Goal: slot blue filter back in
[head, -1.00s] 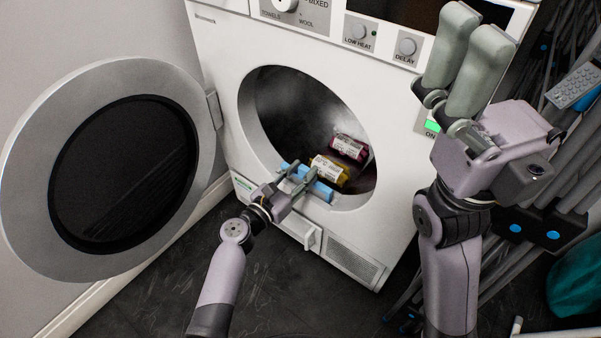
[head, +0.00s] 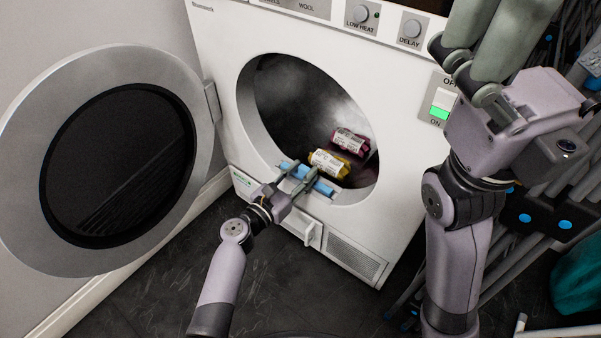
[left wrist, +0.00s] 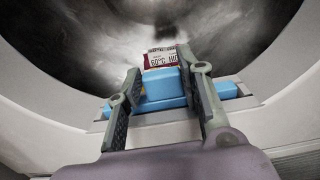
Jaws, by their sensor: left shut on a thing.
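The blue filter (head: 325,188) lies lengthwise along the lower front rim of the dryer's round opening (head: 262,140). My left gripper (head: 303,174) is shut on its middle, with a blue end showing outside each finger. In the left wrist view the filter (left wrist: 163,86) shows between my left fingers (left wrist: 165,74), over a pale grey slot (left wrist: 249,101) in the rim. A raised blue part stands above a longer blue bar. How deep it sits is hidden by the fingers. My right gripper (head: 490,40) is raised at the upper right, its fingertips cut off by the frame.
A yellow labelled roll (head: 330,164) and a dark red one (head: 350,143) lie inside the drum just behind the filter. The round dryer door (head: 30,130) hangs open at the left. Grey poles and a teal item (head: 578,278) crowd the right side. Dark floor is clear in front.

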